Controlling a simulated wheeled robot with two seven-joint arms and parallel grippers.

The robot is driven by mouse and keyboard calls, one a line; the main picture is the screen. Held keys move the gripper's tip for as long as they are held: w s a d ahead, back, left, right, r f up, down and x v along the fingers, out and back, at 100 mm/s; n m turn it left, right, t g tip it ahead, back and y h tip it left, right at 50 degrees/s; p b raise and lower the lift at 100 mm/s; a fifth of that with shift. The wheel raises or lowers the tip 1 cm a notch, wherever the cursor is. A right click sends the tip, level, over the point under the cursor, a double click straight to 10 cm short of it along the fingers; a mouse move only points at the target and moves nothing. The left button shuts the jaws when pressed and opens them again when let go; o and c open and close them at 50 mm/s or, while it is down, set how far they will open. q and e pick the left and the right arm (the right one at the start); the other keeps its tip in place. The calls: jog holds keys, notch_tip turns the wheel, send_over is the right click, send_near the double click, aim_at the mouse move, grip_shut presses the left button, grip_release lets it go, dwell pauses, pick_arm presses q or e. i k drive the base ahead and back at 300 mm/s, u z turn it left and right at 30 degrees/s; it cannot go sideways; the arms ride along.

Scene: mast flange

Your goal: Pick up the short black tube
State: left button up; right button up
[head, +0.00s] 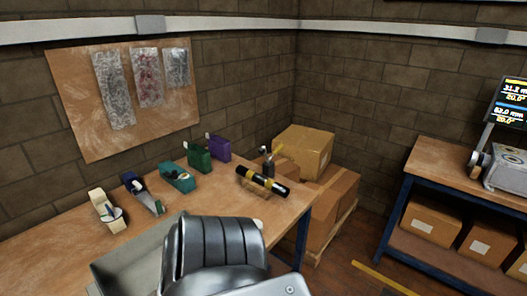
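A short black tube (273,185) with yellow bands lies near the far right end of the wooden workbench (205,207). It lies slanted, its right end nearer to me, and seems to rest on small supports. Neither of my grippers can be made out in the head view, so I cannot tell where they are relative to the tube.
Several tools and cases, including a teal one (178,178), a green one (199,158) and a purple one (219,148), line the bench's back. A grey tray (125,268) is in front. Cardboard boxes (303,147) stand beyond the bench. A second bench (450,165) is right.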

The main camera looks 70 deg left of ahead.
aim_at(279, 189)
jog(key=u, duration=0.25)
jog(key=i, duration=2.2)
jog(key=u, duration=1.2)
jog(key=i, duration=1.15)
jog(key=u, duration=1.6)
jog(key=i, duration=0.5)
jog(key=u, duration=0.4)
